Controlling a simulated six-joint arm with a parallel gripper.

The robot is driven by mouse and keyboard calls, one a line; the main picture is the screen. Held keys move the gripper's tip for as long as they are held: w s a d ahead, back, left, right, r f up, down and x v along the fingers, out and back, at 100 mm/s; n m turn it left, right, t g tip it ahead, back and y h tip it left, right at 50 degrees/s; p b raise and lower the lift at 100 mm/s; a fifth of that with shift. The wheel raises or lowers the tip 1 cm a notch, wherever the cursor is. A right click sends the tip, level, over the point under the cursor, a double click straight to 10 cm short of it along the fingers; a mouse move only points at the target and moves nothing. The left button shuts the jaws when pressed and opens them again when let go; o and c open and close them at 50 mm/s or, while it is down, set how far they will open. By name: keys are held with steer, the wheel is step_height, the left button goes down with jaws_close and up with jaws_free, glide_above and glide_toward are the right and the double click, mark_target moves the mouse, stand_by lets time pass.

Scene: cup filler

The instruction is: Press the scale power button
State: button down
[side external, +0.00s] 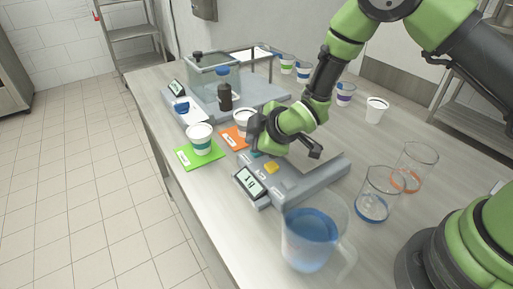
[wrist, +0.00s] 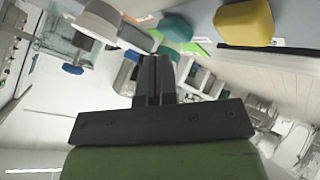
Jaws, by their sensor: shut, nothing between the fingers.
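The scale (side external: 315,184) is a grey slab on the table with a tilted display (side external: 250,181) reading about 10. A yellow button (side external: 271,168) stands on its front strip and also shows at the top of the wrist view (wrist: 243,22). A teal button (side external: 256,153) is partly hidden under my gripper; it shows in the wrist view (wrist: 174,28). I cannot read which one is power. My gripper (side external: 254,147) is shut and empty, low over the teal end of the strip. In the wrist view its fingertips (wrist: 152,58) appear close to the teal button; contact cannot be told.
A cup (side external: 200,140) stands on a green mat (side external: 187,159); another cup (side external: 244,118) stands by an orange mat (side external: 231,138). A jug of blue liquid (side external: 309,240) stands close in front of the scale. Glass beakers (side external: 374,197) are at right. A clear tank (side external: 213,78) is behind.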

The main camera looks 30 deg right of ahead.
stand_by(0.3)
steer(key=shift+f, duration=0.65)
stand_by(0.3)
steer(key=shift+r, duration=0.7)
steer(key=shift+r, duration=3)
